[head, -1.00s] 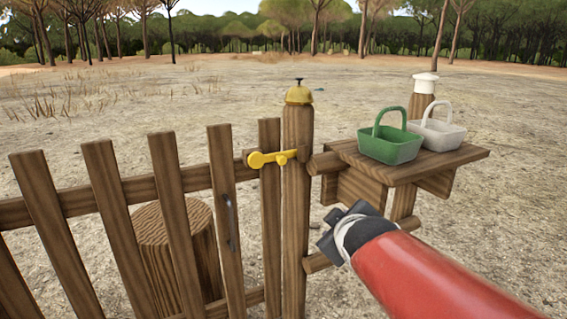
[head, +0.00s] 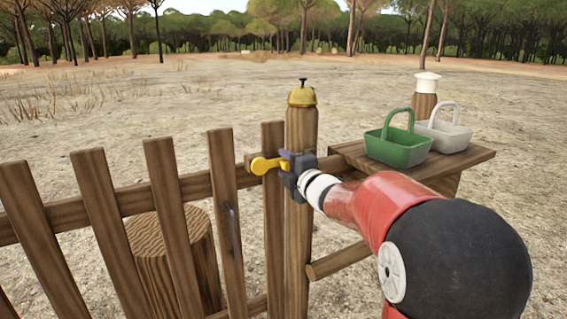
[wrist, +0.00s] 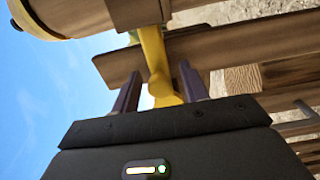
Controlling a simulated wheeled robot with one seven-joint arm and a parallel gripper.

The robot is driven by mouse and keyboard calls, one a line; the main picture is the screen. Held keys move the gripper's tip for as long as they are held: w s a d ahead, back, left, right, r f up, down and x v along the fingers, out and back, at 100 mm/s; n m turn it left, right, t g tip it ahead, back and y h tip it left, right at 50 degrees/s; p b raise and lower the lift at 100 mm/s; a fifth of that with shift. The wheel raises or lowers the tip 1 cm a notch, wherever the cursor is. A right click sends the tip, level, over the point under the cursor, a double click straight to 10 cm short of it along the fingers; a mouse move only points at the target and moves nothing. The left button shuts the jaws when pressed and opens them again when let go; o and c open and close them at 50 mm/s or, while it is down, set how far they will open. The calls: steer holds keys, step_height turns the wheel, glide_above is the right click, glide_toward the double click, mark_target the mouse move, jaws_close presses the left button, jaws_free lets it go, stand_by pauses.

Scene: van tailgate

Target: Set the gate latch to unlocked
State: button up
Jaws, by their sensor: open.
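The yellow gate latch (head: 262,165) is on the wooden gate, beside the post, and lies about level. Its rounded end shows at the left. Its right part is hidden behind my gripper (head: 283,164) in the head view. In the wrist view the yellow latch (wrist: 158,65) runs between the two open fingers of my gripper (wrist: 158,88). Gaps show between the latch and the fingers, so I cannot tell that either one touches it. The gate (head: 222,185) stands in line with the post (head: 299,225).
A brass bell (head: 302,95) sits on top of the post. A wooden shelf (head: 470,160) at the right holds a green basket (head: 398,149) and a white basket (head: 445,134). A stump (head: 165,235) stands behind the gate. Open ground lies beyond.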

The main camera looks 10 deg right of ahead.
steer(key=shift+w+a, duration=0.2)
steer(key=shift+w, duration=0.45)
jaws_close()
